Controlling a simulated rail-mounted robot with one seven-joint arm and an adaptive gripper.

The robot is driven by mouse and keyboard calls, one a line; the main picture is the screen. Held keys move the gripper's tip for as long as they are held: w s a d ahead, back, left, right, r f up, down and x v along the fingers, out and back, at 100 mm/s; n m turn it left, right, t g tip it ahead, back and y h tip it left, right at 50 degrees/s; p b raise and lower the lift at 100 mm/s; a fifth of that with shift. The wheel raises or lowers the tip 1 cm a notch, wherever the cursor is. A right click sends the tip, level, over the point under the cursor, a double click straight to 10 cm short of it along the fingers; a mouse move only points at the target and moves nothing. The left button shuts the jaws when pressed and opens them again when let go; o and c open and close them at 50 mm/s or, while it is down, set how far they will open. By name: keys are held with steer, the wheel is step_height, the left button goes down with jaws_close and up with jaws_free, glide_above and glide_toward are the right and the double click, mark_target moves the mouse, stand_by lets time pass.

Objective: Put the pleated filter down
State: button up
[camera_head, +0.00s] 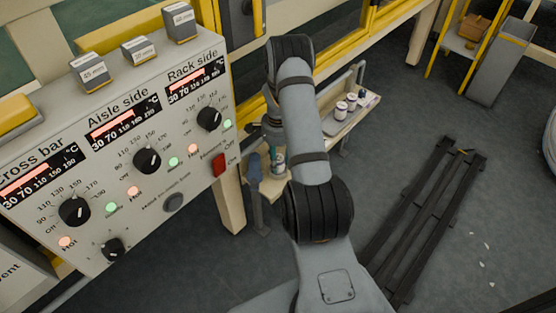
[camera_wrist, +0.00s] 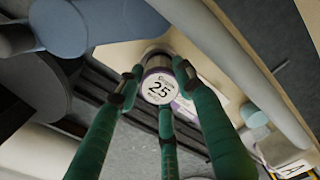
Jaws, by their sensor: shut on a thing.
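My gripper (camera_wrist: 160,88) has green fingers with dark tips, closed around a round canister-like thing, which I take to be the pleated filter (camera_wrist: 158,86). Its end face has a white label reading "25", and some purple shows on its side. In the camera_head view my gripper (camera_head: 277,158) points down beside the control panel, over the near end of the pale shelf (camera_head: 262,190). The filter is hard to make out there, and I cannot tell whether it touches the shelf.
Small white-and-purple canisters (camera_head: 341,109) stand on a grey tray (camera_head: 335,126) farther along the shelf. The control panel (camera_head: 130,150) is close on the left. A dark rail (camera_head: 440,200) runs along the floor at right. A grey bar (camera_wrist: 243,70) edges the shelf.

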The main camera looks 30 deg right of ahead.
mark_target(278, 158)
steer(key=shift+f+b, duration=0.25)
steer(key=shift+b, duration=0.1)
steer(key=o, duration=1.1)
steer(key=shift+o, duration=0.2)
steer(key=shift+r, duration=0.1)
step_height(278, 158, up, 13)
steer(key=p, duration=0.2)
steer(key=shift+f+p, duration=0.2)
steer(key=shift+p, duration=0.2)
steer(key=shift+f, duration=0.15)
